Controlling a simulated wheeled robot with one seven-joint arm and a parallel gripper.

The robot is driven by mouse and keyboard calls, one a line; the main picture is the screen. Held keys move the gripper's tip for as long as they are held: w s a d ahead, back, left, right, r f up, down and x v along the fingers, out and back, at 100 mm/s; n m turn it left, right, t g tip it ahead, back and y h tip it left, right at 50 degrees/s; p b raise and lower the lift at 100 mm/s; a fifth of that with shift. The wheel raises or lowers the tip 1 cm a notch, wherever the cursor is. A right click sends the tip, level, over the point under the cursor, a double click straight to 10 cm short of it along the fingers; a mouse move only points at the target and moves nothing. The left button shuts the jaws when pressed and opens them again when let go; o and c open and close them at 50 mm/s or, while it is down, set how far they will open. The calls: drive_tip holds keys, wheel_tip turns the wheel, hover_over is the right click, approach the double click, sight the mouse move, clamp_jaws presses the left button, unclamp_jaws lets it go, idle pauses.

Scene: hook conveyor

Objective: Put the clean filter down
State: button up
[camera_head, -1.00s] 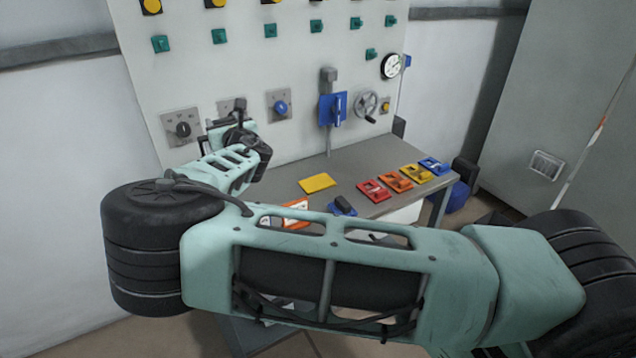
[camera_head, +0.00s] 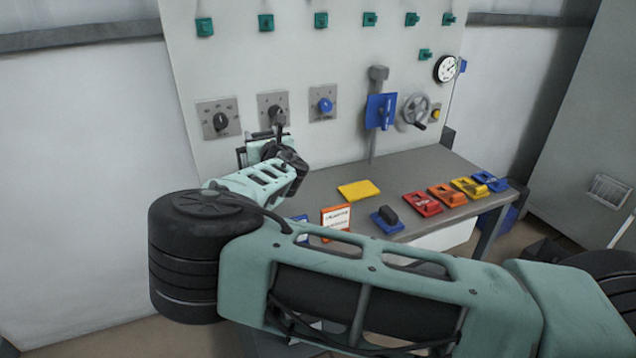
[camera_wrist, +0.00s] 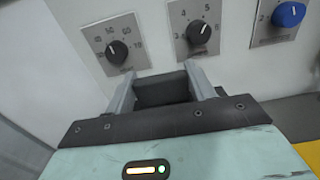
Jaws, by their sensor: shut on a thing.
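In the wrist view my gripper (camera_wrist: 160,80) is shut on a dark grey block (camera_wrist: 164,90), which sits between its two grey fingers. The frames do not show clearly whether this block is the clean filter. In the head view my gripper (camera_head: 268,142) is at the back left of the workbench (camera_head: 318,186), close in front of the panel and its left dials. The held block is too hidden there to make out.
On the bench are a yellow plate (camera_head: 358,190), a blue piece with a black block (camera_head: 387,220), an orange-framed card (camera_head: 336,220) and a row of red (camera_head: 422,204), orange, yellow and blue pieces. The panel (camera_head: 300,70) carries dials, a blue lever plate (camera_head: 381,111) and a handwheel (camera_head: 416,110).

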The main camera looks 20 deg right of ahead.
wheel_tip(320, 180, down, 10)
drive_tip(key=shift+r+p, duration=0.1)
drive_tip(key=shift+p, duration=0.85)
drive_tip(key=o, duration=1.3)
drive_tip(key=shift+r, duration=0.1)
drive_tip(key=shift+s+b, duration=1)
drive_tip(key=shift+s, duration=2.8)
